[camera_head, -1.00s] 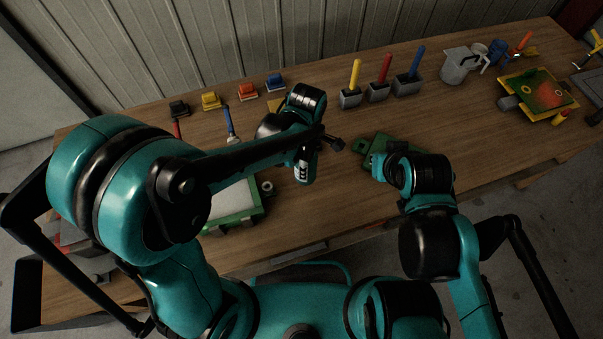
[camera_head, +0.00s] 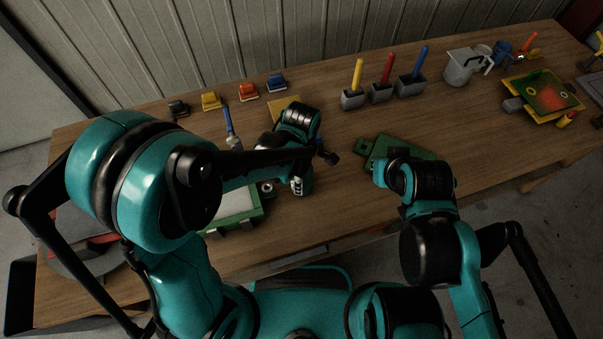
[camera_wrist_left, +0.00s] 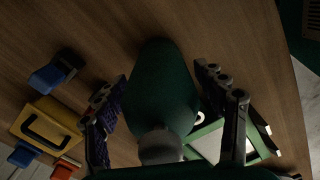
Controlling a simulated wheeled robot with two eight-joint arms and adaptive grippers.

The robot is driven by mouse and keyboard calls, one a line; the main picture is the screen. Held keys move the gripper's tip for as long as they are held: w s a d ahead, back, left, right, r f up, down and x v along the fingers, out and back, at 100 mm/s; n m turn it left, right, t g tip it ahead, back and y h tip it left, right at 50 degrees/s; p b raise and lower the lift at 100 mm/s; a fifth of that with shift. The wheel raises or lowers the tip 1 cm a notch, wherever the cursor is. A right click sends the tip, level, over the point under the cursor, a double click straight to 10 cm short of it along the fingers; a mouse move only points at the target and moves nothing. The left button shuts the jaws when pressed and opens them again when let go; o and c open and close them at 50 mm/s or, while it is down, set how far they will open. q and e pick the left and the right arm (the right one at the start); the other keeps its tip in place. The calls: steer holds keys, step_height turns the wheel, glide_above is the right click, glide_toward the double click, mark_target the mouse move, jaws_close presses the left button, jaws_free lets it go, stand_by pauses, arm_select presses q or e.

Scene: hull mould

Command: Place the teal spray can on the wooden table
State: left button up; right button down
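The teal spray can (camera_wrist_left: 162,88) fills the middle of the left wrist view, dark teal with a grey cap (camera_wrist_left: 160,148) towards my palm. In the head view my left gripper (camera_head: 298,183) is low over the wooden table (camera_head: 330,210), and I cannot make out the can there. My right gripper (camera_head: 380,174) is by the green plate; its fingers are mostly hidden.
A green-framed tray (camera_head: 258,212) lies close beside my left gripper. A green plate (camera_head: 378,148) is by my right gripper. Coloured blocks, including a yellow one (camera_head: 211,101), and handled grey holders (camera_head: 381,94) line the back. Bare wood lies between the tray and green plate.

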arm_select(q)
step_height(320, 180, up, 12)
steer(key=p, duration=0.4)
steer(key=shift+r, duration=0.2)
steer(key=s+a+r+m+t, duration=0.2)
steer(key=a+r+m+t, duration=0.1)
steer(key=a+m, duration=0.5)
steer(key=s+a+r+m+t, duration=0.3)
steer(key=a+r+m+t, duration=0.1)
steer(key=a+m, duration=0.4)
steer(key=shift+a, duration=0.95)
step_height(320, 180, down, 4)
steer(key=b, duration=0.3)
steer(key=shift+s+r, duration=0.1)
steer(key=shift+r, duration=0.05)
